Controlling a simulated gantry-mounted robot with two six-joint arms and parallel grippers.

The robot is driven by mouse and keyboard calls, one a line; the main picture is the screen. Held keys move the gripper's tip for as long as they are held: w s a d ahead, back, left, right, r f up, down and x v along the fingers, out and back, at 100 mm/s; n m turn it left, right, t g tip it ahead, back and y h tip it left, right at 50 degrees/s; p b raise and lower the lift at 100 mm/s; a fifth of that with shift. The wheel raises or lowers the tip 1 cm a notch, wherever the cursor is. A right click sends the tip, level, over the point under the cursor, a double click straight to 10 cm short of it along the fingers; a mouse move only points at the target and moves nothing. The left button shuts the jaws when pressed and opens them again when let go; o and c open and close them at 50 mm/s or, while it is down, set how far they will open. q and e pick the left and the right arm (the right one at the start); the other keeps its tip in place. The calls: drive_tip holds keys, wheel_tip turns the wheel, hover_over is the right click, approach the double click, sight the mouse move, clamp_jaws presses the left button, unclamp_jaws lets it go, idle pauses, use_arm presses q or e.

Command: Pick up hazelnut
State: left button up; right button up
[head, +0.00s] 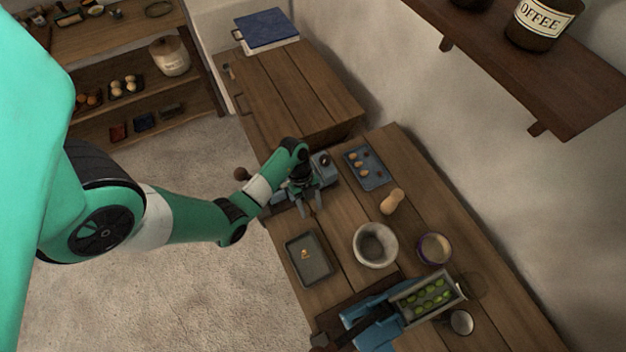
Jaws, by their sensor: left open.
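Several small brown nuts (365,165) lie spread on a blue-grey tray (376,184) towards the back of the wooden counter. A single small tan piece (306,254) lies in a dark grey tray (293,246) near the counter's front edge. I cannot tell at this size which of these is a hazelnut. My left gripper (311,206) points down over the counter, between the two trays. Its fingers are apart and nothing shows between them. It partly hides a blue-grey metal device (328,172) behind it. My right gripper is out of view.
A stone mortar (375,262) and a tan pestle (392,201) stand right of the grey tray. A wall shelf (530,75) overhangs at upper right.

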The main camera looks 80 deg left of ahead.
use_arm(q)
drive_tip(key=shift+d+f, duration=0.15)
drive_tip(key=shift+f, duration=0.3)
clamp_jaws()
drive_tip(key=shift+r, duration=0.1)
